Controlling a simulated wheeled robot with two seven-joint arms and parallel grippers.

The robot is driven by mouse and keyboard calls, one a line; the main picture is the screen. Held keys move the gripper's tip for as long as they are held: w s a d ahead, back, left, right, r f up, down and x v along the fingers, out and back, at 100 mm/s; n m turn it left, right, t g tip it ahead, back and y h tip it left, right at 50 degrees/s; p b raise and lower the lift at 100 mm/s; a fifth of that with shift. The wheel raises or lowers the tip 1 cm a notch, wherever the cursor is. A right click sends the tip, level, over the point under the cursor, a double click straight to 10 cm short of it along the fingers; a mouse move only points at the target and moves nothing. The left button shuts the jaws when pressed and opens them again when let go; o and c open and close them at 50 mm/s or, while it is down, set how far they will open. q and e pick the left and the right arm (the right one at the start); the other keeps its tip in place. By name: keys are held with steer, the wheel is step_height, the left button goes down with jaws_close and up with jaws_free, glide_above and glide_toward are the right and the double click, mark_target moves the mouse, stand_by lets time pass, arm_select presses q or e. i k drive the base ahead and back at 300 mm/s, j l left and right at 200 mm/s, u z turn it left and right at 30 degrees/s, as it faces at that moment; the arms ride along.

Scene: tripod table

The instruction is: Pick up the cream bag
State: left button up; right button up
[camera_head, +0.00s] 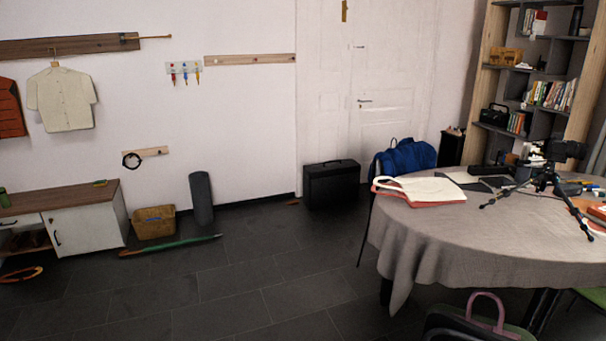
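A cream bag (430,190) lies flat on the left part of the round table, near its edge. It has a cream handle loop at its left end and a red-orange strip along its front edge. I cannot tell whether that strip is part of the bag or something under it. Neither of my grippers shows in the head view.
The table (420,228) has a grey cloth; a tripod with a camera (550,168) and a dark flat item (480,180) stand on it. A blue backpack (405,157) is behind it, a black case (331,185) by the wall. The dark floor (230,285) left of the table is mostly clear.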

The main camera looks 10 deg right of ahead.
mark_target(423, 188)
steer(key=i, duration=1.45)
steer(key=i+j+z, duration=0.15)
steer(key=i+z, duration=0.3)
steer(key=i, duration=0.15)
steer(key=i+j+z, duration=0.35)
steer(key=i+z, duration=0.15)
steer(key=i+j+z, duration=0.45)
steer(key=i+j, duration=0.1)
steer(key=i, duration=0.05)
